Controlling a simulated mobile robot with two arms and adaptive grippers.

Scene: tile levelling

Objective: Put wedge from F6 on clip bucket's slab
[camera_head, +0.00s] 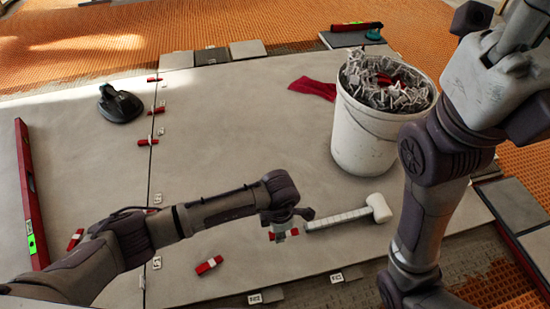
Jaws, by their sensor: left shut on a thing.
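The white clip bucket (362,138) stands upright on the large pale slab (235,130), full of pale clips with a little red among them. My left gripper (281,229) is shut on a red wedge (294,232) low over the front of this slab. Its fingers hide part of the wedge, and I cannot tell whether the wedge touches the slab. Another red wedge (208,265) with a white band lies on the slab, left of and nearer than the gripper. My right arm rises at the right; its gripper is not in view.
A white-headed mallet (378,208) lies just right of my left gripper. A red cloth (314,88) lies left of the bucket. Several red wedges (148,142) sit along the left joint. A black suction cup (120,103) and a red level (29,190) are at left. The slab's middle is clear.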

